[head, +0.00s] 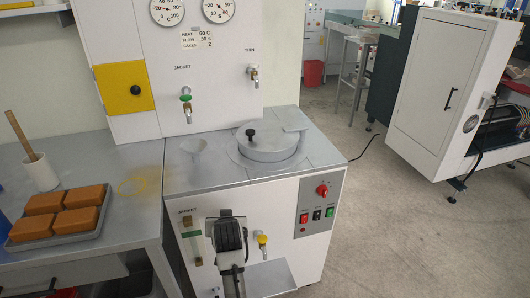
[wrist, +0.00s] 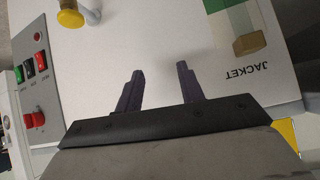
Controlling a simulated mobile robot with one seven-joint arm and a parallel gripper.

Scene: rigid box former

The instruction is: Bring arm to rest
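My gripper (head: 228,222) is in front of the white front panel of the machine (head: 285,210) in the head view, low and near the middle. In the wrist view my gripper (wrist: 160,69) has its two dark fingers apart, with only white panel behind the gap. It holds nothing. Whether the fingertips touch the panel cannot be told. My arm comes up from the bottom edge of the head view.
A yellow-handled valve (head: 262,240) and a jacket gauge (head: 193,238) flank my gripper. A control panel (head: 317,203) with switches is to the right. A tray (head: 62,235) of orange blocks lies on the left bench. Floor (head: 400,230) at right is open.

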